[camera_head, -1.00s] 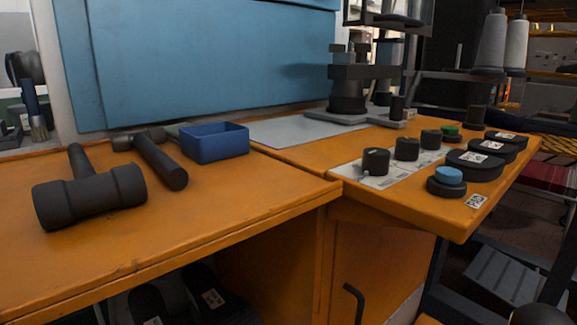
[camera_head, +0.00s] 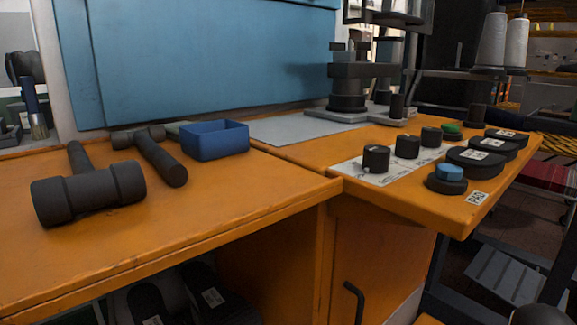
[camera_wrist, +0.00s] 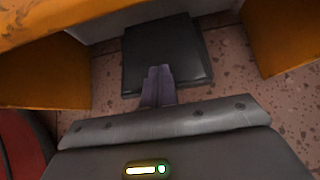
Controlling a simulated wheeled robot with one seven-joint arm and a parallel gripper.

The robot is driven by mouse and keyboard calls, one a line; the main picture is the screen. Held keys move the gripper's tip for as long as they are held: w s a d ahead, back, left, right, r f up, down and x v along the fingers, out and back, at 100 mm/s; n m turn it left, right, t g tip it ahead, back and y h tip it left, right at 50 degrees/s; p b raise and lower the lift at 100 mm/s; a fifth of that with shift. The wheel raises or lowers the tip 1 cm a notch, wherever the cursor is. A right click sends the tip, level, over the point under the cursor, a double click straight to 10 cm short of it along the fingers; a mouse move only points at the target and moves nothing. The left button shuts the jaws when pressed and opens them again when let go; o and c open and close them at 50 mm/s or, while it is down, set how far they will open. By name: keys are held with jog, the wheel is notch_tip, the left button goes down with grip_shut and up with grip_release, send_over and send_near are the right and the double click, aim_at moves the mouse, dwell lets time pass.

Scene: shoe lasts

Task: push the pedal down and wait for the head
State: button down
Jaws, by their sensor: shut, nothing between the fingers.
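A dark, flat, square plate (camera_wrist: 190,62), which looks like the pedal, lies low over the speckled floor in the wrist view. My gripper (camera_wrist: 160,70) is shut and empty, with its fingertips over the left middle part of this plate. I cannot tell whether the tips touch it or whether it is pressed down. The pedal cannot be made out for certain in the head view. A dark press-like head (camera_head: 350,72) stands upright at the back of the orange bench, on a grey plate (camera_head: 300,129). My gripper is not seen in the head view.
Orange panels (camera_wrist: 285,35) flank the plate in the wrist view. On the bench (camera_head: 240,205) are two dark hammers (camera_head: 90,192), a blue box (camera_head: 214,141), several black knobs (camera_head: 376,158) and a blue button (camera_head: 449,172). A grey ribbed step (camera_head: 505,277) is at lower right.

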jog(key=shift+f+b, duration=0.8)
jog(key=shift+f, duration=0.4)
jog(key=shift+r+p, duration=1.3)
jog(key=shift+r, duration=1)
jog(key=p+v, duration=0.2)
jog(key=v, duration=0.6)
jog(key=shift+p, duration=0.3)
